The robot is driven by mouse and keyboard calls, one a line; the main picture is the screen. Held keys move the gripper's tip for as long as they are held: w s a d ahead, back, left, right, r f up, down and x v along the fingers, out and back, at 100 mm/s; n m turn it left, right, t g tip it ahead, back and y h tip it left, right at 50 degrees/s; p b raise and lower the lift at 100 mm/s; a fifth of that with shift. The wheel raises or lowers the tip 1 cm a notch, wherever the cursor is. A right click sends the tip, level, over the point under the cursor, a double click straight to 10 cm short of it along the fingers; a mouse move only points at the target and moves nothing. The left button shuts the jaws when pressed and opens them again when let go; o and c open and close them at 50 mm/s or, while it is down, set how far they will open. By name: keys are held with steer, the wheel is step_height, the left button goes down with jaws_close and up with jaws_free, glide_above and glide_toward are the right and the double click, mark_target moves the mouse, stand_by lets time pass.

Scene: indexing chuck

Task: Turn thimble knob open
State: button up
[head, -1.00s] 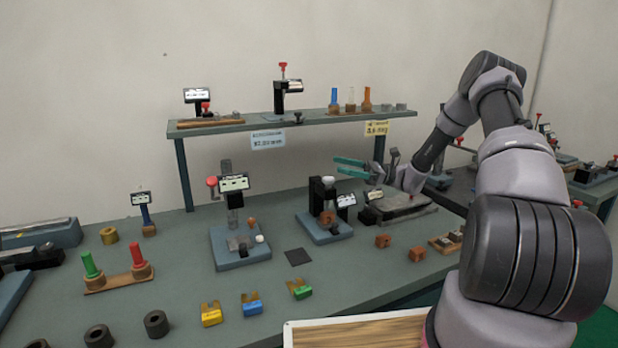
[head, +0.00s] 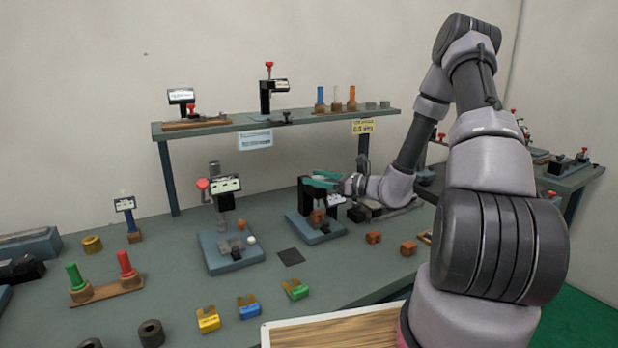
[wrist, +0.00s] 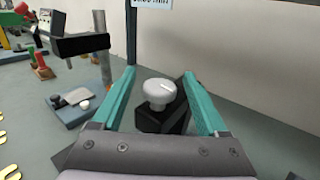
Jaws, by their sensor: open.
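The thimble knob (wrist: 158,91) is a white round knob with a thin mark on its top, standing on a black block (wrist: 162,121) in the wrist view. My gripper (head: 322,179) is open at the small bench fixture with the black column (head: 304,194) and blue-grey base (head: 322,236). In the wrist view its two teal fingers stand on either side of the knob, with visible gaps. I cannot tell whether the fingers are level with the knob. In the head view the fingers hide the knob.
A shelf (head: 220,129) runs behind. Brown blocks (head: 373,237) lie to the right. A dark square pad (head: 290,257) lies in front, with bare bench around it.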

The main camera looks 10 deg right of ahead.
steer(key=shift+x, duration=1.35)
jaws_close()
steer(key=shift+s+a+n+g+y, duration=0.1)
steer(key=shift+n+g+y, duration=0.35)
steer(key=shift+g, duration=0.25)
steer(key=shift+s+a+n+g+y, duration=0.1)
steer(key=shift+n+g+y, duration=0.25)
steer(key=shift+n+g, duration=0.3)
jaws_free()
steer(key=shift+d, duration=0.1)
steer(key=v, duration=1)
steer(key=shift+s+d, duration=0.2)
steer(key=shift+d, duration=0.1)
